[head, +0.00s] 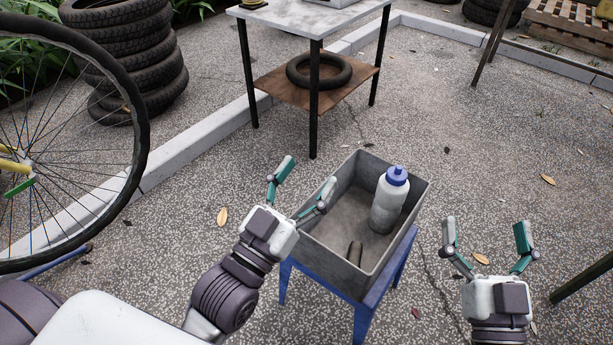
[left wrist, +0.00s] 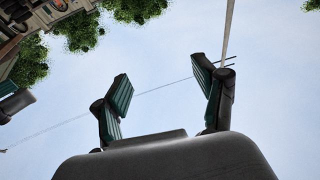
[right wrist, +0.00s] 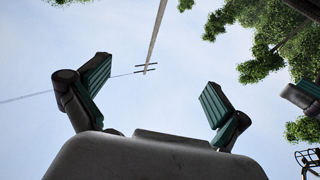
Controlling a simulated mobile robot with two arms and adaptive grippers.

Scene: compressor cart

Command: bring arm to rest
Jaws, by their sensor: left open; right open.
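My left gripper (head: 303,186) is open and empty, just left of a grey bin in the head view, its fingers near the bin's left rim. In the left wrist view its open fingers (left wrist: 165,100) stand against the sky. My right gripper (head: 486,240) is open and empty, to the right of the bin and apart from it. In the right wrist view its open fingers (right wrist: 150,100) also show against the sky with nothing between them.
The grey bin (head: 324,240) sits on a blue stand (head: 363,322). A bicycle wheel (head: 133,150) is at left. A table (head: 300,22) with a tyre (head: 319,82) on its shelf stands behind.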

